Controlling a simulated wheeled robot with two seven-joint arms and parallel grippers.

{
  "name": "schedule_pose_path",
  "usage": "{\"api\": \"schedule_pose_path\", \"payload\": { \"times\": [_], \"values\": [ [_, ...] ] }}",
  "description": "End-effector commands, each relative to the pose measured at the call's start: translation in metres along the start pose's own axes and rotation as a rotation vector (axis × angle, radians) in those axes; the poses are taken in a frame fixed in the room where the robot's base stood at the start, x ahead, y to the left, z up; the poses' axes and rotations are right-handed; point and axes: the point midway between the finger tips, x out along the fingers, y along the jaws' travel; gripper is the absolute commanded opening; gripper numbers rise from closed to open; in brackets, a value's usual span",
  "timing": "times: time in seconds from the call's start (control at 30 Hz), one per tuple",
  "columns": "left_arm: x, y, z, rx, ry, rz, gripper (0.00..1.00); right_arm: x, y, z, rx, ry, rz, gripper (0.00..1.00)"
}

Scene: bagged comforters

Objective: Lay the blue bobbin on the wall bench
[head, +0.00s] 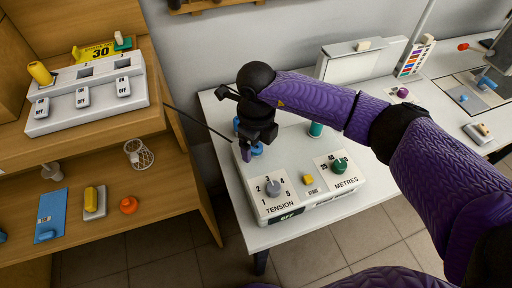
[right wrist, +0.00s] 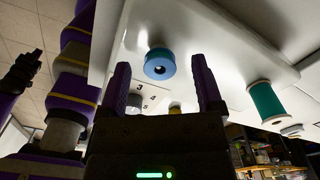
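The blue bobbin (head: 257,149) is by the left end of a white winder (head: 300,205), partly hidden by my right gripper (head: 247,150). In the right wrist view the bobbin (right wrist: 160,64) shows its round end and centre hole between and beyond the open fingertips, with clear space on both sides. My right gripper is empty. A white-topped bench (head: 440,92) runs along the wall at the right; which surface is the wall bench I cannot tell for sure. A dark, claw-like shape (right wrist: 20,72) at the left of the wrist view may be my left gripper; its fingers are unclear.
The winder, with tension and metres dials, stands on a white table (head: 262,238). Wooden shelves (head: 180,165) at the left hold a white switch panel (head: 88,92), a wire basket (head: 138,154) and small items. The bench carries several tools.

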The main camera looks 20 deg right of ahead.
Motion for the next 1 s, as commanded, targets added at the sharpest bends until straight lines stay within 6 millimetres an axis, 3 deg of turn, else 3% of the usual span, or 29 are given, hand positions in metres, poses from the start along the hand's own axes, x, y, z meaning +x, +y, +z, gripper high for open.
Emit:
{"api": "schedule_pose_path", "payload": {
  "times": [0.03,0.4,0.67,0.77,1.0],
  "values": [
    [0.000,0.000,-0.001,0.000,0.002,-0.001,0.00,-0.001,0.000,0.000,0.000,0.000,0.000,0.76],
    [0.000,-0.001,-0.006,0.001,0.010,-0.002,0.00,-0.001,0.000,0.000,0.000,-0.001,0.001,0.00],
    [-0.001,-0.001,-0.006,0.003,0.010,-0.001,0.00,-0.003,0.000,0.000,0.000,-0.001,0.001,0.00],
    [-0.008,-0.001,-0.005,0.003,0.011,0.000,0.00,-0.021,0.000,0.001,0.000,-0.004,-0.002,0.00],
    [-0.027,0.004,-0.009,0.002,0.027,0.009,0.00,-0.084,0.000,0.000,0.000,-0.004,-0.002,0.00]
  ]
}}
